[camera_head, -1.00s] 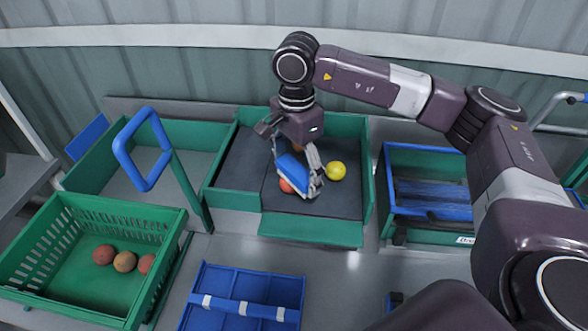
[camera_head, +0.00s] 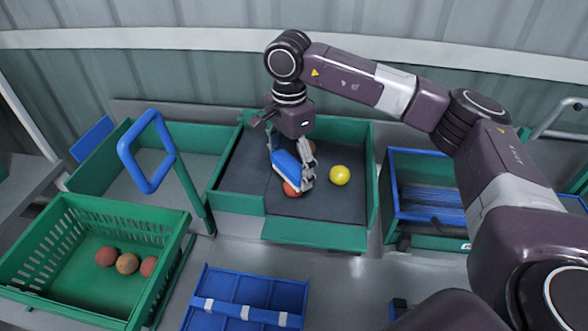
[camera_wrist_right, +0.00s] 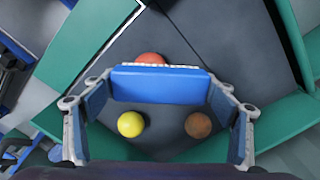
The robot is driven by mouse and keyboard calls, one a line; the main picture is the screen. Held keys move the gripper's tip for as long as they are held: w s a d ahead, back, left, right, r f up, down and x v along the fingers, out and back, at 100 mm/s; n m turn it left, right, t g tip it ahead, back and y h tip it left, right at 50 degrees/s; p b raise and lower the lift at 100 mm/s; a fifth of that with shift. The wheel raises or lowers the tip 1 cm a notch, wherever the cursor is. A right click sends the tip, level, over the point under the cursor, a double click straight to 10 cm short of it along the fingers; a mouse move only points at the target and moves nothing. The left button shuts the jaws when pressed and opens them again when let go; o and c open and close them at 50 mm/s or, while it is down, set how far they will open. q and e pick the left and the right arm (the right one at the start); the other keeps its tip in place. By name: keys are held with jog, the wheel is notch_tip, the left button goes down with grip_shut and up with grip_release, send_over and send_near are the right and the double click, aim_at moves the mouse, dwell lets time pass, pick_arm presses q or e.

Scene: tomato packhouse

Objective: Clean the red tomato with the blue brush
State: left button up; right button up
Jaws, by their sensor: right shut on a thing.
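My right gripper (camera_head: 288,170) is shut on the blue brush (camera_head: 286,166), above the dark floor of the green-walled bin. The brush also shows between the fingers in the right wrist view (camera_wrist_right: 160,86). The red tomato (camera_head: 291,189) lies under the brush and is partly hidden by it. In the right wrist view the tomato (camera_wrist_right: 151,58) shows past the pale bristle edge. The brush looks to be at or touching the tomato; exact contact cannot be told. My left gripper is not in view.
A yellow tomato (camera_head: 340,175) and a brown-orange one (camera_wrist_right: 198,125) lie near the brush in the bin (camera_head: 314,236). A green crate (camera_head: 60,298) with several reddish fruits stands at left. A blue divided tray (camera_head: 246,312) is in front. A blue-rimmed crate (camera_head: 420,152) stands at right.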

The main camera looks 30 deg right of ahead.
jog(key=shift+w, duration=0.35)
jog(key=shift+r, duration=0.1)
jog(key=shift+r+p, duration=1.75)
jog(key=shift+r, duration=1.2)
jog(key=shift+a, duration=0.1)
